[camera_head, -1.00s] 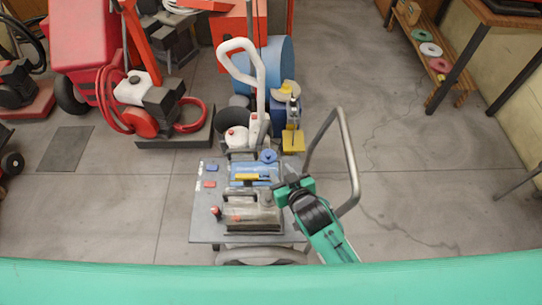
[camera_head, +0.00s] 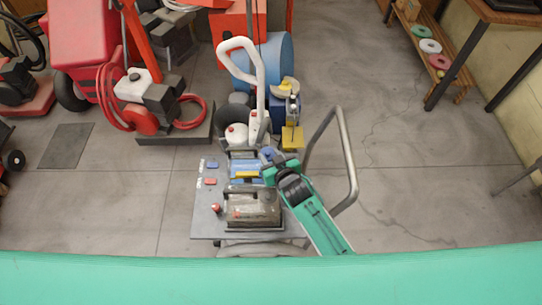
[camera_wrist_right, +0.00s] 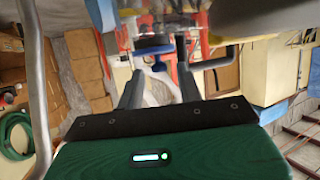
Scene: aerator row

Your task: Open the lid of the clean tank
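A machine with a blue tank (camera_head: 243,169) stands on a small grey cart (camera_head: 206,222). I take the blue part as the clean tank; no label is readable. A round blue cap (camera_head: 267,153) sits at its right, by my right gripper. My right gripper (camera_head: 270,170) is over the right side of the machine and partly hides it. In the right wrist view, the gripper (camera_wrist_right: 160,75) has its fingers apart. A blue round cap with a knob (camera_wrist_right: 155,50) shows beyond and between the fingertips, and I cannot tell if they touch it. My left gripper is not in view.
A dark see-through tank with a handle (camera_head: 252,211) stands at the cart's front. A grey tube handle (camera_head: 349,165) rises right of my right arm. A white upright handle (camera_head: 259,85) stands behind the machine. Open floor (camera_head: 420,190) lies to the right.

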